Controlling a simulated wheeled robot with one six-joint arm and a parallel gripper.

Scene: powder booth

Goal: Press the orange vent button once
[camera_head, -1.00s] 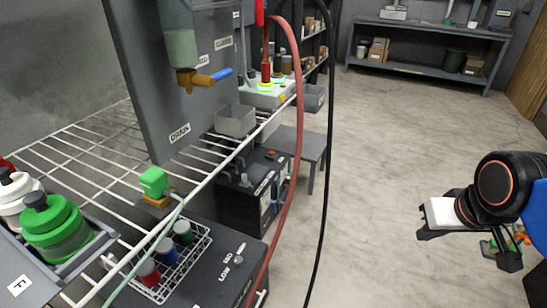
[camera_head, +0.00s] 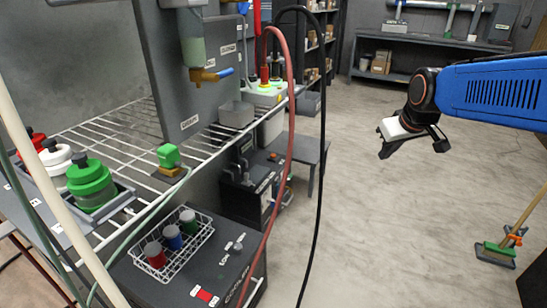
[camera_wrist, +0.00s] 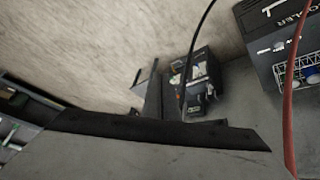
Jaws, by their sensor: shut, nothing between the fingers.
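A small orange button-like spot (camera_head: 272,156) shows on top of a black box (camera_head: 238,196) that sits below the wire shelf, left of the hanging hoses. Its label is too small to read, so I cannot tell if it is the vent button. My gripper (camera_head: 413,149) is in the air over open floor, well to the right of that box and apart from it. It is shut and empty. In the wrist view a dark box with small labels (camera_wrist: 200,82) lies beyond a dark bar, and no button is clear there.
A red hose (camera_head: 288,150) and a black hose (camera_head: 322,150) hang between my gripper and the box. A wire shelf (camera_head: 112,141) holds bottles. A grey cooler unit (camera_head: 222,285) stands in front with a red switch (camera_head: 205,296).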

